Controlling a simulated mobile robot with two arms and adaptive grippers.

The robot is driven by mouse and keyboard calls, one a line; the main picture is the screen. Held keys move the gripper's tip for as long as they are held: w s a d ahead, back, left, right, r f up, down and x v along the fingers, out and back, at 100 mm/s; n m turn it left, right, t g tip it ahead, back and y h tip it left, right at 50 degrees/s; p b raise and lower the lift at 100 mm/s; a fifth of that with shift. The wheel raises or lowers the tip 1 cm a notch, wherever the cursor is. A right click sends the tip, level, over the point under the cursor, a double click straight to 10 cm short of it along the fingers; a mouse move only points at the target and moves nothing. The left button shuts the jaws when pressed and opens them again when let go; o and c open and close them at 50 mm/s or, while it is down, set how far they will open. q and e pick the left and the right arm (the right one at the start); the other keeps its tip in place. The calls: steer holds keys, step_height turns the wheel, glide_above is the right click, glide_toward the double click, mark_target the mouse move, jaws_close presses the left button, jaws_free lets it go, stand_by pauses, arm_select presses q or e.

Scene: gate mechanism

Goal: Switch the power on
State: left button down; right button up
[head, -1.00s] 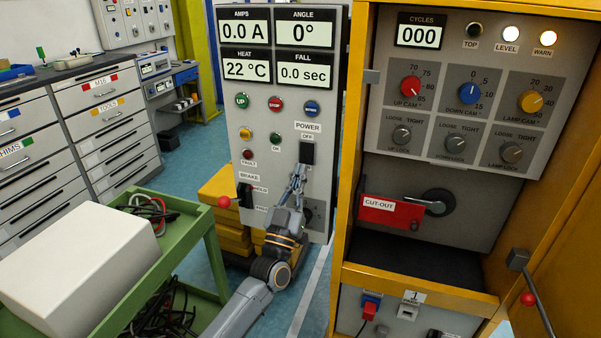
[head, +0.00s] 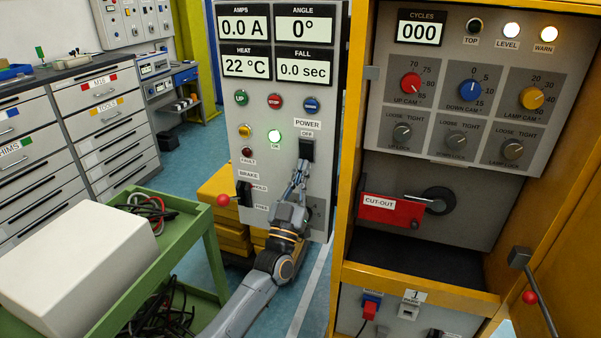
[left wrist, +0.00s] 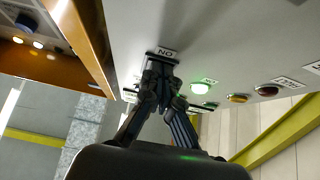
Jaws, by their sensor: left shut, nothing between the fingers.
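The power switch (head: 306,150) is a black rocker on the grey panel (head: 262,172), under the labels POWER and OFF. My left gripper (head: 299,176) is shut and empty, its fingertips at the lower part of the switch. In the left wrist view the gripper (left wrist: 160,72) has its fingertips close against the panel by an upside-down ON label (left wrist: 167,52); the fingers hide most of the switch. Contact cannot be told for certain. The green OK lamp (head: 275,136) is lit, also in the left wrist view (left wrist: 200,88). My right gripper is not in view.
A brake lever with a red knob (head: 223,200) sticks out left of my gripper. A green cart (head: 196,222) with a white box stands at the left. The yellow cabinet (head: 350,150) stands close at the right, with a red CUT-OUT handle (head: 391,209).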

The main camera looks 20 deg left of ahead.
arm_select(q)
steer(key=v, duration=1.1)
steer(key=shift+s+f, duration=0.25)
steer(key=shift+f, duration=0.05)
step_height(320, 180, down, 19)
steer(key=m+g+h, duration=0.2)
steer(key=g, duration=0.4)
steer(key=s+f+g+p, duration=0.15)
steer(key=s+f, duration=0.25)
steer(key=f, duration=0.4)
steer(key=s+f+g+y, duration=0.1)
steer(key=s+f+g, duration=0.2)
steer(key=s+f, duration=0.3)
steer(key=s+f+g, duration=0.3)
steer(key=f, duration=0.6)
steer(key=s+a+f+g, duration=0.1)
steer(key=s+f+g, duration=0.4)
steer(key=s+f, duration=0.8)
steer(key=s+a+f+g+y, duration=0.1)
steer(key=s+f+g, duration=0.1)
steer(key=s, duration=1)
steer(key=s+a+f+g+p, duration=0.1)
steer(key=s+f+g, duration=0.2)
steer(key=s, duration=1)
steer(key=shift+a+f+g+y, duration=0.25)
steer(key=shift+g+y, duration=0.15)
steer(key=shift+g, duration=0.05)
